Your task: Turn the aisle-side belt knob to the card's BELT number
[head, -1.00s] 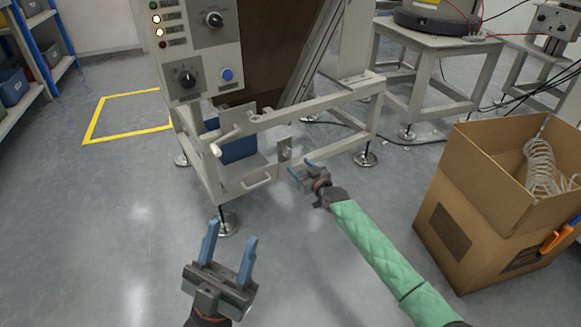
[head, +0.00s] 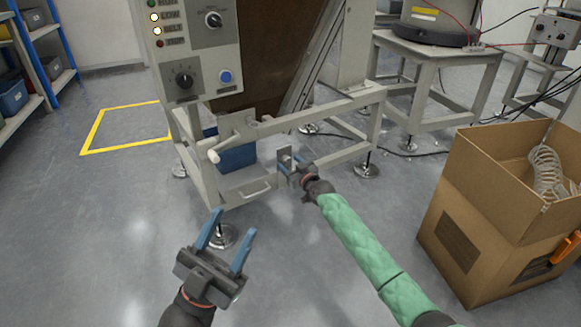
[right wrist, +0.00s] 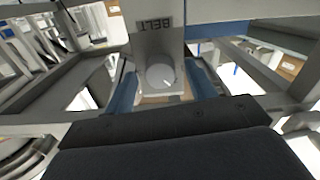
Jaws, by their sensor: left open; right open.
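The belt knob (right wrist: 161,76) is a round grey knob with a white pointer mark, under a plate lettered BELT (right wrist: 155,23) in the right wrist view. My right gripper (right wrist: 163,88) is open, with one blue finger on each side of the knob; I cannot tell whether they touch it. In the head view the right gripper (head: 288,165) is at the small plate on the low front of the machine frame, and largely hides the knob. My left gripper (head: 226,240) is open and empty above the floor. I cannot make out the card.
The machine's control panel (head: 192,50) has two black dials, a blue button and lamps. A frame rail (head: 310,112) runs above my right gripper. A cardboard box (head: 480,215) stands at the right. A blue bin (head: 237,155) sits inside the frame.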

